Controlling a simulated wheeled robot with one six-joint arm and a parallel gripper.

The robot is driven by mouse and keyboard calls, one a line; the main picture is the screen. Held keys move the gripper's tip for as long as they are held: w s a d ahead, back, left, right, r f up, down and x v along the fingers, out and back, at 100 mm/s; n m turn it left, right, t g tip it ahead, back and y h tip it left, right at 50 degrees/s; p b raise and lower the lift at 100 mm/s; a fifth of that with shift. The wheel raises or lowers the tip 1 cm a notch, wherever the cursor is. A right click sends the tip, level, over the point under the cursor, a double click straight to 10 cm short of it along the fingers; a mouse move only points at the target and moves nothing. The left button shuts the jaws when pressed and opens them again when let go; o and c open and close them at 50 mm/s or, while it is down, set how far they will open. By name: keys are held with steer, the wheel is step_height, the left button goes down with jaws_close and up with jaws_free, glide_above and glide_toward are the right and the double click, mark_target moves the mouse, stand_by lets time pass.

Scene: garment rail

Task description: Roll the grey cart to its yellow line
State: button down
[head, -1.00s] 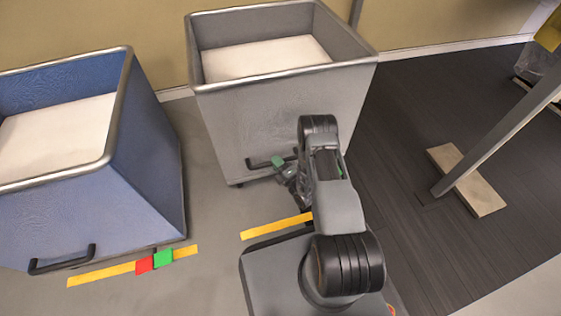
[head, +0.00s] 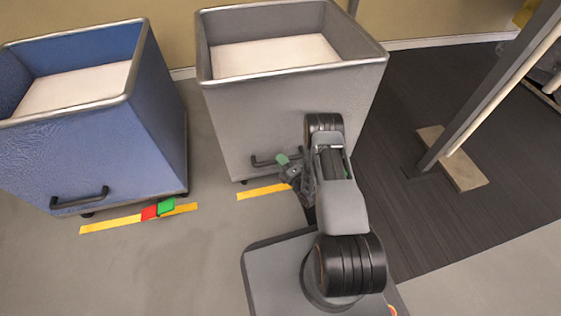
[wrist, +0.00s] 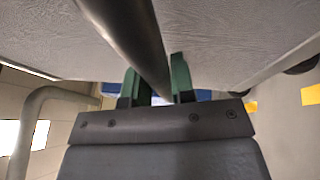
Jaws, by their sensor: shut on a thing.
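The grey cart (head: 265,125) stands upright in the head view, holding a white load. Its dark handle (head: 262,161) is low on its front face. My gripper (head: 289,167) is at the right part of this handle. In the wrist view the handle bar (wrist: 128,35) passes between my gripper's green fingertips (wrist: 157,82), which are shut on it. The yellow line (head: 262,191) lies on the floor just in front of the cart's lower front edge, with a narrow strip of floor between them. My arm hides the line's right end and the cart's lower right front.
A blue cart (head: 95,150) stands to the left, behind another yellow line (head: 108,225) with a red marker (head: 149,212) and a green marker (head: 167,206). A rail post (head: 490,85) on a wooden foot (head: 465,172) stands at the right. Floor at the front left is clear.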

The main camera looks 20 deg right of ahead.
steer(key=shift+d, duration=0.15)
steer(key=c, duration=1.2)
jaws_free()
steer(key=shift+o, duration=1.1)
